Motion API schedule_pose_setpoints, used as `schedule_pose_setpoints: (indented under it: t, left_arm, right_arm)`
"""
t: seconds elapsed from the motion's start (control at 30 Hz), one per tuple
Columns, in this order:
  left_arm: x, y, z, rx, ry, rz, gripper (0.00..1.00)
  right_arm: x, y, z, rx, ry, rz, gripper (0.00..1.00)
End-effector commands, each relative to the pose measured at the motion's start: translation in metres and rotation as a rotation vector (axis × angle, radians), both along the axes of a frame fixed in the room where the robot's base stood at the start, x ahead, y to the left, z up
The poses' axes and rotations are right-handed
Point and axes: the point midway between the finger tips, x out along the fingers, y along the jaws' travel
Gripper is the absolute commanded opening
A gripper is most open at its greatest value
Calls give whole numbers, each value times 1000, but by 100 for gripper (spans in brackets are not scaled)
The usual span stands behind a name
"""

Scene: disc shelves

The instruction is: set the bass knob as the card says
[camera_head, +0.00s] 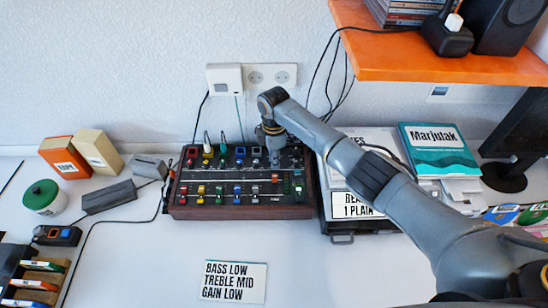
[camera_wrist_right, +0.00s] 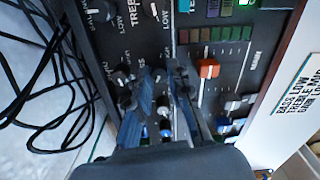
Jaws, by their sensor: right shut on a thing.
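The mixer (camera_head: 240,212) is a dark panel in a wooden case, with rows of coloured knobs. The white card (camera_head: 233,281) in front reads "BASS LOW, TREBLE MID, GAIN LOW"; it also shows sideways in the right wrist view (camera_wrist_right: 300,92). My right gripper (camera_head: 273,158) reaches down onto the mixer's back right part. In the right wrist view its fingers (camera_wrist_right: 165,95) are shut on a small knob (camera_wrist_right: 162,103) on the panel. The fingers hide most of that knob, its pointer and its label, so I cannot tell its setting. My left gripper is out of view.
An orange slider cap (camera_wrist_right: 208,68) sits close beside the fingers. A black case (camera_head: 343,226) stands right of the mixer. An orange shelf (camera_head: 440,62) overhangs at the back right. Cables run behind the mixer and along its left. The table front is clear around the card.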

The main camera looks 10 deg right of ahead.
Motion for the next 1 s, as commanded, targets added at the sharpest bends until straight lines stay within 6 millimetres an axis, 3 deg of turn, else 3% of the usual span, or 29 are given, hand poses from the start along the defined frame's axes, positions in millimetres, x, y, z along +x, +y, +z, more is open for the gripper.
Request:
schedule_pose_setpoints:
  t: [0.5, 1.0]
  left_arm:
    - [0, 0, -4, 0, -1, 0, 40]
    - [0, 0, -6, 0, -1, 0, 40]
  right_arm:
    - [0, 1, 0, 3, -3, 446, 0]
    - [-1, 1, 0, 3, -2, 630, 0]
